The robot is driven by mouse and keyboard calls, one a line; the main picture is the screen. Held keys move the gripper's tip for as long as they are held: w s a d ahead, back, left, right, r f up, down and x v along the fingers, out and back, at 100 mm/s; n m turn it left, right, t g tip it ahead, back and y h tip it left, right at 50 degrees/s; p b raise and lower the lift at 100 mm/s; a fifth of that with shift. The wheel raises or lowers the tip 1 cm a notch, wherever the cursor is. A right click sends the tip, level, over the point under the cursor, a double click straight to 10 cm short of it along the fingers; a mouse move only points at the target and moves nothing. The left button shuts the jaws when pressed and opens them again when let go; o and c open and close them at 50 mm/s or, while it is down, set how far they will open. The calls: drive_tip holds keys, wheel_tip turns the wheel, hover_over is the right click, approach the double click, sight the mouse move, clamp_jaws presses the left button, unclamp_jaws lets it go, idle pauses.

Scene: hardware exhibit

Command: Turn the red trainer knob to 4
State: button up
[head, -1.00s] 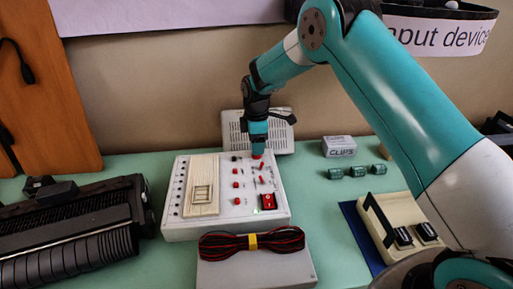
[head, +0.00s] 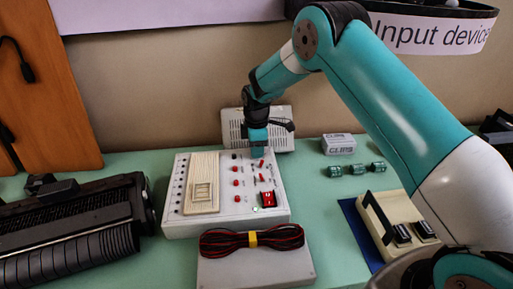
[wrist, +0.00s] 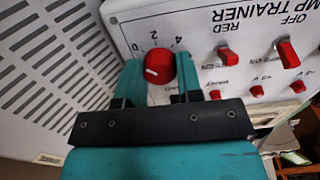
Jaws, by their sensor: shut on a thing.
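The red trainer knob (wrist: 159,66) sits at the end of the white trainer panel, with printed numbers 0, 2 and 4 around it in the wrist view. A white mark shows on the knob's left part; which number it points to is hard to tell. The fingers of my gripper (wrist: 159,77) are shut on the knob from both sides. In the head view my gripper (head: 258,153) points down at the far edge of the trainer (head: 240,214) and hides the knob.
Red switches (wrist: 287,54) stand close beside the knob. A pale vented box (head: 233,131) stands just behind the trainer. A grey box with coiled cable (head: 253,268) is in front. Green cylinders (head: 357,169) and a clips box (head: 338,144) lie to the right.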

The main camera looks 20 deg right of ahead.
drive_tip(key=m+b, duration=0.1)
drive_tip(key=m, duration=0.7)
drive_tip(key=shift+m, duration=0.3)
drive_tip(key=m+b, duration=0.1)
drive_tip(key=m, duration=0.3)
drive_tip(key=shift+m, duration=2.5)
drive_tip(key=o, duration=0.9)
